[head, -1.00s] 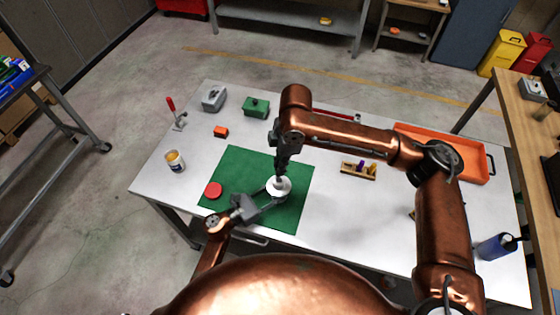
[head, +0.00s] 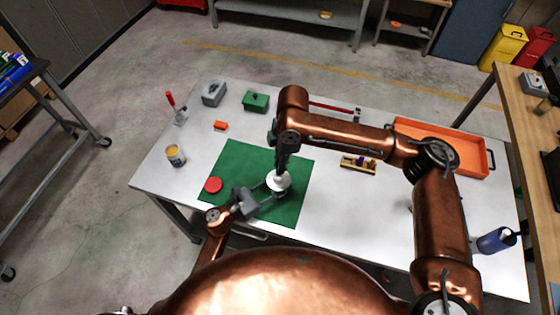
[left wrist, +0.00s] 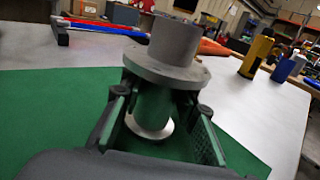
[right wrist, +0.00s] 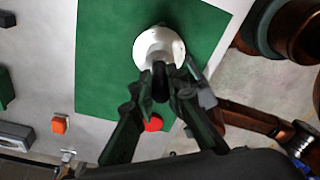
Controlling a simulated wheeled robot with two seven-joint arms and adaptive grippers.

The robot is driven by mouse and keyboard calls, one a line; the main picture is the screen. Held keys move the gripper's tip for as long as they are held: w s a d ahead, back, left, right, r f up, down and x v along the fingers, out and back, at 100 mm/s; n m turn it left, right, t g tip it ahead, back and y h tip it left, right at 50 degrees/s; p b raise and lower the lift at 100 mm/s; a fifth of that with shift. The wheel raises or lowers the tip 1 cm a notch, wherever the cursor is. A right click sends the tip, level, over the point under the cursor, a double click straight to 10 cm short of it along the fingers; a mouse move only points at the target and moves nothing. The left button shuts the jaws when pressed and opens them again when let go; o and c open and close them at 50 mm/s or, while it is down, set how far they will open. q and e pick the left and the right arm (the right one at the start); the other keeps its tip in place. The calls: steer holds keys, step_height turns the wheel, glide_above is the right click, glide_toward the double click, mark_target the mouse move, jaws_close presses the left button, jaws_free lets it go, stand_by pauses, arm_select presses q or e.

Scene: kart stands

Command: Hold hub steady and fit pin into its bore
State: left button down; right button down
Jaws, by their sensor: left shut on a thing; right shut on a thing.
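The pale flanged hub (head: 279,182) stands upright on the green mat. My left gripper (head: 262,194) is shut around its lower body from the side. In the left wrist view the hub (left wrist: 172,60) shows a wide flange with a grey boss above, and the fingers close below the flange. My right gripper (head: 281,172) points down directly over the hub. In the right wrist view its fingers (right wrist: 160,82) are shut on a dark pin (right wrist: 159,68) beside the hub's boss (right wrist: 158,45). The pin is mostly hidden, and I cannot tell whether its tip is inside the bore.
The green mat (head: 240,160) also bears a red disc (head: 213,185). A wooden rack (head: 352,164) with coloured pieces stands to the right. An orange tray (head: 470,165) lies at back right. A can (head: 175,155), an orange block (head: 221,125) and a green box (head: 256,101) stand left and behind.

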steer(key=shift+f, duration=1.7)
arm_select(q)
steer(key=shift+s, duration=0.1)
arm_select(e)
steer(key=shift+f, duration=0.1)
steer(key=c, duration=1.8)
jaws_free()
steer(key=shift+f, duration=0.1)
steer(key=r, duration=0.4)
steer(key=d+r, duration=0.1)
steer(key=r, duration=0.7)
steer(key=shift+w+d+r, duration=0.1)
steer(key=shift+w+d, duration=0.1)
arm_select(q)
steer(key=c, duration=1.4)
jaws_free()
